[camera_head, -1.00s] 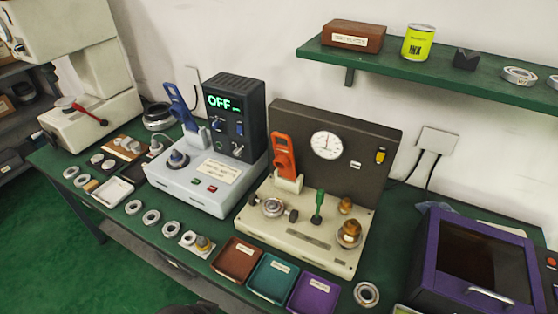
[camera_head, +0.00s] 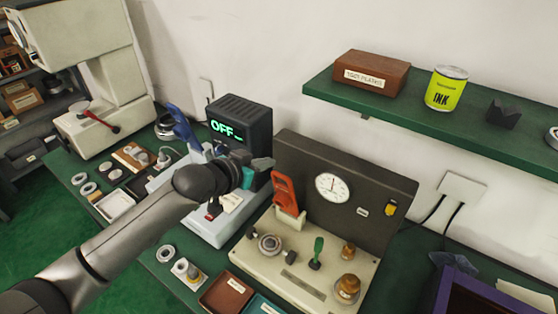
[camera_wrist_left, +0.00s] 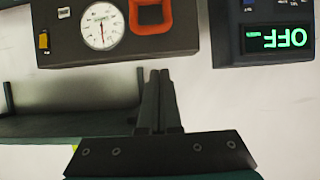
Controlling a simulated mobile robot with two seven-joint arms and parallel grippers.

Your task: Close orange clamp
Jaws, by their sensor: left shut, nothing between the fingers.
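The orange clamp (camera_head: 285,195) stands upright on a pale holder on the cream base of the gauge machine. Its orange loop also shows at the top of the left wrist view (camera_wrist_left: 150,18), which looks upside down. My left gripper (camera_head: 263,164) is just left of and above the clamp's top in the head view, apart from it as far as I can tell. In the left wrist view its two fingers (camera_wrist_left: 159,76) are together and empty, pointing toward the dark panel beside the clamp. My right gripper is out of view.
The gauge (camera_head: 332,187) sits on the dark panel behind the clamp. The bearing ring (camera_head: 270,244), green lever (camera_head: 317,250) and brass knobs (camera_head: 347,288) stand in front. The OFF display box (camera_head: 240,122) is left; a green shelf (camera_head: 420,108) hangs above right.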

